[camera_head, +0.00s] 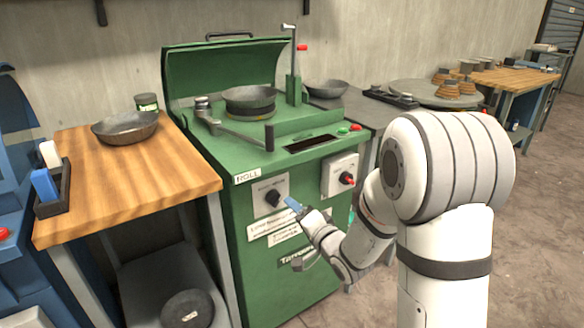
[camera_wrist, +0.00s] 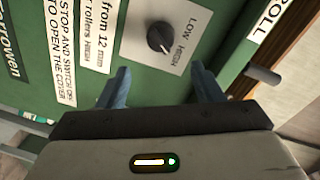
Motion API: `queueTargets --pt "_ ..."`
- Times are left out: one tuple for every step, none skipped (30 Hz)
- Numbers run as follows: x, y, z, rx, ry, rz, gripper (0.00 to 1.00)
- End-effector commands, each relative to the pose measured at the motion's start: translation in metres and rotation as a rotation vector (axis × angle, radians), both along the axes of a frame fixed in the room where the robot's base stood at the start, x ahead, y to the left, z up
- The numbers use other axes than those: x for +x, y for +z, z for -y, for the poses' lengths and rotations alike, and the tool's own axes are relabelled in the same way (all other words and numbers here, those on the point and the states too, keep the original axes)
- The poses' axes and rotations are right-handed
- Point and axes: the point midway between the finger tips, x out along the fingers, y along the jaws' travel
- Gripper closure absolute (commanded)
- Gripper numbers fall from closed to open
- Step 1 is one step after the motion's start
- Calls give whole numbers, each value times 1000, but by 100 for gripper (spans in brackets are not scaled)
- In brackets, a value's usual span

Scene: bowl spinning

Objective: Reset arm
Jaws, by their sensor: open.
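My gripper (camera_head: 295,207) is in front of the green machine (camera_head: 305,258), close to its black speed knob (camera_head: 273,197). In the wrist view my gripper (camera_wrist: 160,84) has its two blue fingers spread wide with nothing between them. The knob (camera_wrist: 160,37), on a grey plate marked LOW and HIGH, lies beyond the fingertips and apart from them. My white arm is bent and reaches from the right of the head view toward the machine's front panel.
The machine's lid is raised; a bowl (camera_head: 250,97) sits on top beside a crank handle (camera_head: 269,138). A second control with a red knob (camera_head: 347,178) is on the front. A wooden table (camera_head: 150,175) with a bowl (camera_head: 125,128) stands left. Floor at right is clear.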

Motion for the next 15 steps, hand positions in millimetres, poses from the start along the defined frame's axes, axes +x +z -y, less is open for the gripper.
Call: queueTargets --pt "0 28 8 -67 -31 -4 40" --pt "0 38 14 -118 -52 -13 40" --pt "-2 51 23 -191 -81 -30 40" --pt "-4 62 31 -248 -102 -45 40" --pt "-6 72 39 -308 -121 -64 40" --pt "-11 84 49 -384 -144 -92 40" --pt "-16 93 57 -438 -158 -115 40" --pt "-21 102 64 -492 -169 -140 40" --pt "-29 114 74 -559 -181 -175 40" --pt "-36 123 81 -610 -186 -202 40" --pt "-44 131 88 -657 -189 -232 40" --pt "-55 143 97 -719 -187 -273 40" --pt "-64 151 103 -761 -183 -305 40" --pt "-74 160 108 -803 -175 -339 40" --pt "-88 172 115 -855 -160 -382 40"
